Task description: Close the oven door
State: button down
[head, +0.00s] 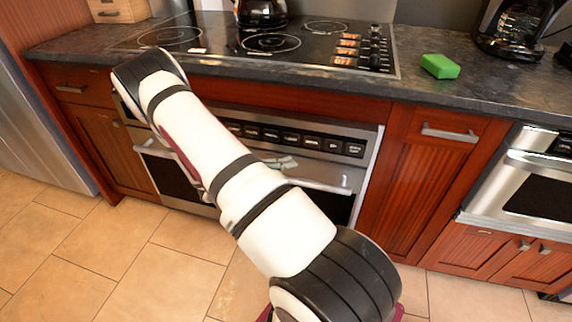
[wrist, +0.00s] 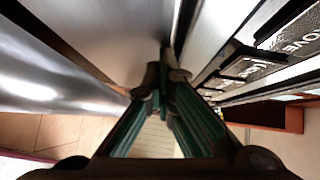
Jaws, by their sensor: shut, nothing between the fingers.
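The oven (head: 295,140) is built in below the cooktop, with a dark row of buttons across its top. Its steel door (head: 345,178) is partly covered by my arm in the head view. The door seems slightly ajar at the top, but how far I cannot tell. In the wrist view my gripper (wrist: 165,75) is shut and empty. Its tips are close to the pale steel surface (wrist: 120,35), beside the button panel (wrist: 245,65). I cannot tell whether they touch. The shiny bar at the left looks like the door handle (wrist: 45,90). The head view hides the gripper behind my arm.
The cooktop (head: 270,45) with a dark kettle (head: 262,12) lies above the oven. A green sponge (head: 440,66) and a coffee maker (head: 515,30) are on the counter at the right. A steel microwave drawer (head: 520,165) is at the far right. The tiled floor (head: 130,270) is clear at the left.

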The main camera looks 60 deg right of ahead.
jog(key=a, duration=0.1)
jog(key=s+a+p, duration=0.1)
jog(key=shift+a+r, duration=0.1)
jog(key=shift+a, duration=0.25)
jog(key=f+v, duration=0.1)
jog(key=v, duration=0.9)
jog(key=shift+s+a+f+p, duration=0.15)
jog(key=shift+s+a+p, duration=0.15)
jog(key=shift+a, duration=0.3)
jog(key=s+a+r+m+y, duration=0.2)
jog(key=a+r+m+y, duration=0.1)
jog(key=r+m, duration=0.35)
jog(key=s+a+r+m+y, duration=0.25)
jog(key=r+m, duration=0.25)
jog(key=r, duration=0.3)
jog(key=s+a+r+m+y, duration=0.2)
jog(key=a+r+m, duration=0.2)
jog(key=r+m, duration=0.3)
jog(key=s+a+r+m+t+y, duration=0.4)
jog(key=s+a+m, duration=0.3)
jog(key=s, duration=0.1)
jog(key=s+a+r+m+t+y, duration=0.4)
jog(key=s+a+r+m, duration=0.15)
jog(key=s+m, duration=0.2)
notch_tip(320, 180, up, 19)
jog(key=a+n+t+p, duration=0.1)
jog(key=t+p, duration=0.2)
jog(key=p, duration=1.4)
jog(key=shift+s+t+p, duration=0.3)
jog(key=shift+s+p, duration=0.1)
